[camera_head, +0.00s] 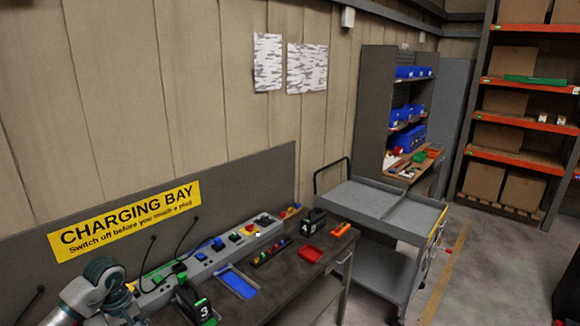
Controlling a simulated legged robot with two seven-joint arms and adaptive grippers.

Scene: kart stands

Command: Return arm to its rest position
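Part of my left arm (100,288) shows in the lower left corner of the head view, grey with dark teal joint covers. It bends downward over the near left end of the charging bench (285,285). No gripper fingers show; the arm runs out of the bottom of the picture. My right arm and gripper are not seen. A black and green battery marked 3 (193,300) is just right of my arm; I cannot tell whether they touch. Another black battery pack (313,224) stands upright at the far end of the bench.
A grey power strip (215,257) with plugs and a red button runs along the back of the bench. A grey cart (385,205) stands beyond, then orange shelving (520,122). Floor right of the cart is clear.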

